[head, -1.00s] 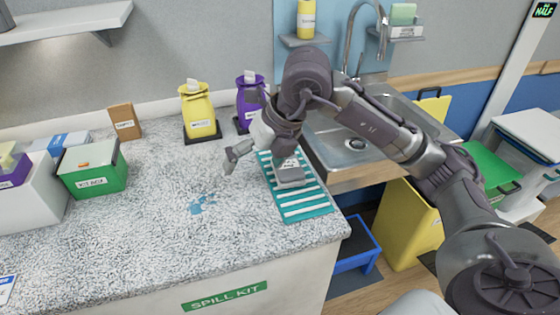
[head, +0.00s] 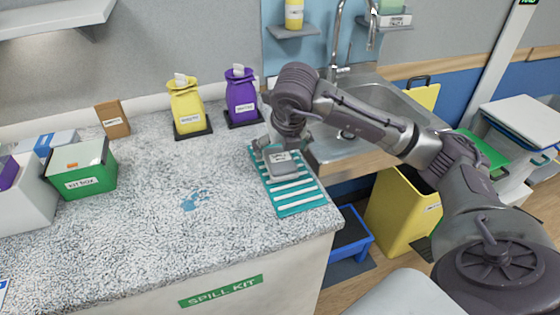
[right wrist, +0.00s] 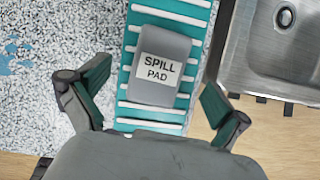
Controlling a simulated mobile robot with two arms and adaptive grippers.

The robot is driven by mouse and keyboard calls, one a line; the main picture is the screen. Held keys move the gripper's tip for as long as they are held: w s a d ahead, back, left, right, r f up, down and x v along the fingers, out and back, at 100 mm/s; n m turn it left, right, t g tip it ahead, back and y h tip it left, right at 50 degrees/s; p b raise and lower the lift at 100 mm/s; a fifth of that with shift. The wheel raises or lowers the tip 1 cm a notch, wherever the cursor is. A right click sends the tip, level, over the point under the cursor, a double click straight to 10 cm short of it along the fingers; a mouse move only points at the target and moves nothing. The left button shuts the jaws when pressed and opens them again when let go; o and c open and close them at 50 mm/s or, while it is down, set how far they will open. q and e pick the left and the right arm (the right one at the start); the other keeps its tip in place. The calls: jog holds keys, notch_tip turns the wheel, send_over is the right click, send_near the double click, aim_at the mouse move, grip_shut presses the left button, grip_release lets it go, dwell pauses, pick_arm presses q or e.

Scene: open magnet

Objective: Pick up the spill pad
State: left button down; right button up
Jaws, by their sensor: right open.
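The spill pad (head: 283,164) is a grey, rounded block with a white label. It lies on a teal-and-white striped mat (head: 297,203) near the counter's right end. In the right wrist view the spill pad (right wrist: 160,66) shows its "SPILL PAD" label, ahead of my fingers and on the striped mat (right wrist: 150,118). My left gripper is out of view.
A sink (head: 350,140) lies right of the mat. A yellow bag (head: 187,105) and a purple bag (head: 241,97) stand behind it. A green kit box (head: 88,172) stands at left. A blue spill (head: 194,199) marks the speckled counter, with clear room around it.

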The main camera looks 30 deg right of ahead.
aim_at(280, 158)
jog(key=x, duration=0.4)
jog(key=shift+s+a+p, duration=0.1)
jog(key=shift+s+p, duration=0.15)
jog(key=shift+p, duration=0.05)
jog(key=shift+f+b, duration=0.3)
jog(key=shift+b, duration=0.2)
jog(key=shift+c, duration=0.3)
jog(key=c, duration=1.2)
jog(key=shift+o, duration=0.2)
jog(key=shift+r, duration=0.15)
